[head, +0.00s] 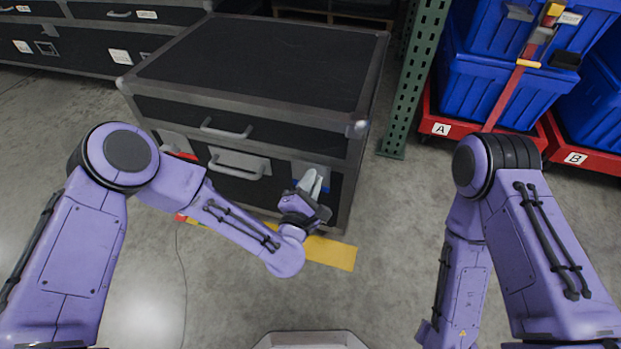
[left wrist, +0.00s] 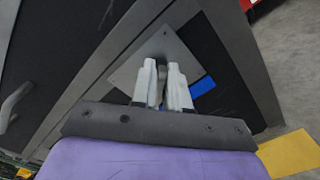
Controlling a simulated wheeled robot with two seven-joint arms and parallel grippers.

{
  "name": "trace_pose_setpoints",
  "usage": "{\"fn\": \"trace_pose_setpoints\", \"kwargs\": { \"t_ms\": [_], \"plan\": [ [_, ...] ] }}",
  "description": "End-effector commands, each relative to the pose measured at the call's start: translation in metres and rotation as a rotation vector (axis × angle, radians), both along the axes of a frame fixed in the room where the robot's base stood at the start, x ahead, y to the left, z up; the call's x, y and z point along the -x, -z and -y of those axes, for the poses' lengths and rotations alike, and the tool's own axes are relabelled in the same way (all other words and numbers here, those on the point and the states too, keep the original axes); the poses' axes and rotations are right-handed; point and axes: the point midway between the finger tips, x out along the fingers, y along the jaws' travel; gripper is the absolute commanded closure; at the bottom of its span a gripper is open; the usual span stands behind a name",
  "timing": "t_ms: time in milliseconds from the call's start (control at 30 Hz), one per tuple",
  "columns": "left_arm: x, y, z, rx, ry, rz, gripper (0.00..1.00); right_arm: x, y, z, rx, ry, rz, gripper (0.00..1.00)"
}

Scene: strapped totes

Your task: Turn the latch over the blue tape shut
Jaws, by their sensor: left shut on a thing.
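The black case (head: 250,75) has a latch with a grey metal plate (head: 300,168) at the right of its front. In the left wrist view, the latch plate (left wrist: 180,48) sits behind my fingers and a strip of blue tape (left wrist: 203,86) shows just right of them. In the head view, a little of the blue tape (head: 297,182) shows beside my gripper. My left gripper (head: 311,184) is shut on the latch's dark turning part, which the fingers (left wrist: 163,88) mostly hide. I cannot tell the latch's exact angle. My right gripper is out of view.
Two handles, one a drawer handle (head: 226,130), are left of the latch. Red tape (head: 180,153) marks the left side. Yellow floor tape (head: 330,252) lies before the case. A green post (head: 415,80) and blue totes (head: 490,90) stand right. Floor between is clear.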

Motion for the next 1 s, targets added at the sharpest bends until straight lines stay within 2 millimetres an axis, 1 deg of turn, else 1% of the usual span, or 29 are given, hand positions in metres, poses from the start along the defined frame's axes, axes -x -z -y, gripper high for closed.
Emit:
{"fn": "trace_pose_setpoints", "kwargs": {
  "t_ms": [200, 500, 700, 1000],
  "plan": [
    [0.001, 0.002, 0.001, -0.195, 0.001, 0.06, 1.0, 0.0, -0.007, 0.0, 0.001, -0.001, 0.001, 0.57],
    [0.001, 0.006, 0.002, -0.431, -0.001, 0.137, 1.0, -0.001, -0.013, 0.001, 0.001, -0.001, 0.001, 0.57],
    [0.002, 0.008, 0.002, -0.541, 0.0, 0.172, 1.0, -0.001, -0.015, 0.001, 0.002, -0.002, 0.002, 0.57],
    [0.001, 0.01, 0.002, -0.622, -0.001, 0.198, 1.0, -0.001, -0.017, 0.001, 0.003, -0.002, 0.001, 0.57]
  ]
}}
